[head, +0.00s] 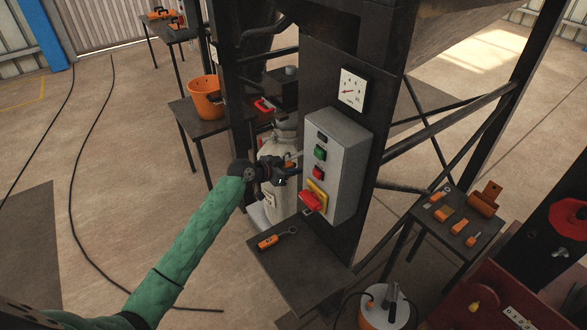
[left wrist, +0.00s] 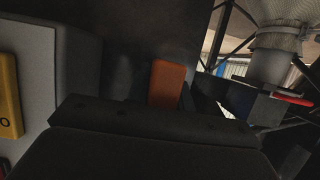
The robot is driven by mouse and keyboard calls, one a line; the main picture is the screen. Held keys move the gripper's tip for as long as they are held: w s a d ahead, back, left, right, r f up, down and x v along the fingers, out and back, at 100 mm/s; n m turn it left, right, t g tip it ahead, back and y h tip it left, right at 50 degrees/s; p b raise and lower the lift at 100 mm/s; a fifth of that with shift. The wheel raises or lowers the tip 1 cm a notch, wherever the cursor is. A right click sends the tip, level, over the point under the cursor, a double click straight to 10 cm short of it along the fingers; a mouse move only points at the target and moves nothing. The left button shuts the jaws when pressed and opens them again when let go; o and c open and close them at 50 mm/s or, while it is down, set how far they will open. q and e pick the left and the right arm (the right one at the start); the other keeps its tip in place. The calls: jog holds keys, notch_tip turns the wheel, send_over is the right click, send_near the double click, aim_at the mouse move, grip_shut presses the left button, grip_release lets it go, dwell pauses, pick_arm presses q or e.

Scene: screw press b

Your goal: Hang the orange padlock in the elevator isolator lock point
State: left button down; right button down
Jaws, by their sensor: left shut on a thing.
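My left gripper (head: 281,174) is shut, just left of the grey control box (head: 343,165). In the left wrist view an orange block (left wrist: 167,83), which looks like the padlock body, stands up between the dark jaws; its shackle cannot be made out. The padlock is too small or hidden to tell in the head view. The isolator, a red handle (head: 311,202) on a yellow plate (head: 317,187), sits low on the box front, right of and below the gripper. The yellow plate (left wrist: 9,95) also shows at the wrist view's left edge. My right gripper is not in view.
A small dark table (head: 305,270) below the box holds an orange-handled tool (head: 268,242). A pale cylinder (head: 275,150) stands behind my gripper. A table (head: 455,240) at right bears several orange items. An orange bucket (head: 205,98) is at the back.

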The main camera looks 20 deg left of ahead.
pick_arm(q)
jog(key=shift+s+a, duration=0.5)
jog(key=shift+s, duration=0.1)
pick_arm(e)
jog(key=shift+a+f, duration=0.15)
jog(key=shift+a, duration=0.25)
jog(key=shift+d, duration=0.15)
pick_arm(q)
jog(key=shift+s+a, duration=0.3)
jog(key=shift+s, duration=0.05)
jog(key=shift+s+a+b, duration=0.4)
jog(key=shift+s+a, duration=0.05)
jog(key=shift+s, duration=0.2)
jog(key=shift+s+a, duration=0.25)
jog(key=shift+s, duration=0.05)
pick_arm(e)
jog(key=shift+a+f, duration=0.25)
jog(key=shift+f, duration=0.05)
